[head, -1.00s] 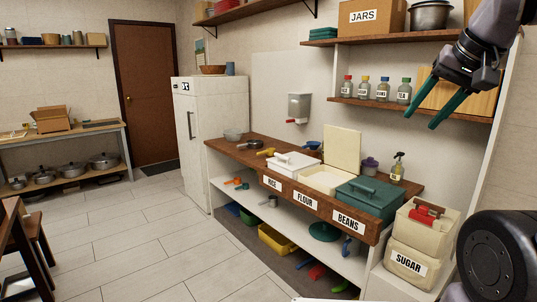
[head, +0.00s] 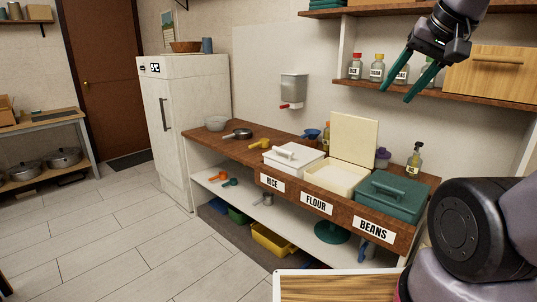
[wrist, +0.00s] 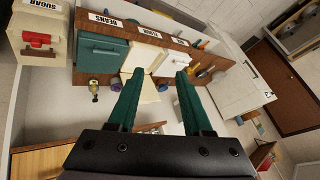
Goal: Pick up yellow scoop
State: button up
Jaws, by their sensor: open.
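A small yellow scoop (head: 260,143) lies on the wooden counter, just left of the white lidded rice bin (head: 292,158). Its handle points toward the front left. My gripper (head: 396,95) is high on the right, in front of the upper shelf, well above the counter and far from the scoop. Its two green fingers are spread apart with nothing between them. The wrist view also shows the open gripper (wrist: 160,73), with the counter and bins beyond it.
The flour bin (head: 335,180) stands with its lid raised, beside the green beans bin (head: 392,197). A dark pan (head: 238,134) and a glass bowl (head: 216,123) are left of the scoop. An orange scoop (head: 217,176) lies on the lower shelf. The floor (head: 150,240) in front is clear.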

aim_at(263, 143)
jog(key=i+j, duration=0.35)
jog(key=i+j+z, duration=0.1)
jog(key=i+j, duration=0.25)
jog(key=j, duration=0.15)
jog(key=i+j, duration=0.7)
jog(key=j, duration=0.2)
jog(key=i+j+z, duration=0.1)
jog(key=i+j, duration=0.55)
jog(key=j, duration=0.25)
jog(key=i+j+z, duration=0.1)
jog(key=i+j, duration=0.25)
jog(key=j, duration=0.15)
